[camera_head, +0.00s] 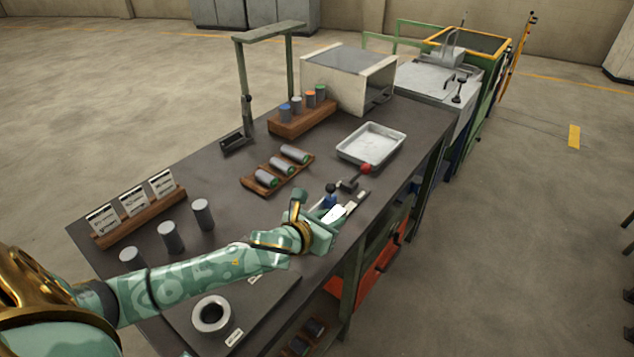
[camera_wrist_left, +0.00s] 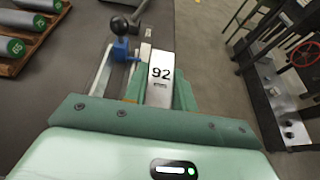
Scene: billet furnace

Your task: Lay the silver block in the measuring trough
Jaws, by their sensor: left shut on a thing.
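My left gripper (camera_head: 326,220) is over the right front edge of the dark table. It is shut on the silver block (camera_wrist_left: 160,80), a bright bar marked 92 on its end part; in the head view the block is mostly hidden by the gripper. The measuring trough (camera_head: 352,203) lies just beyond the gripper, with a red-balled lever (camera_head: 366,169) at its far end. In the wrist view a blue slider with a black knob (camera_wrist_left: 122,46) stands at the trough's rail (camera_wrist_left: 101,72), left of the block. I cannot tell whether the block touches the trough. My right gripper is not in view.
A wooden rack with several green-ended cylinders (camera_head: 260,180) lies left of the trough. A shallow metal tray (camera_head: 345,147) stands beyond it. Several grey cylinders (camera_head: 203,214) and a card holder (camera_head: 140,217) stand at the left. A white ring (camera_head: 211,315) lies near my arm.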

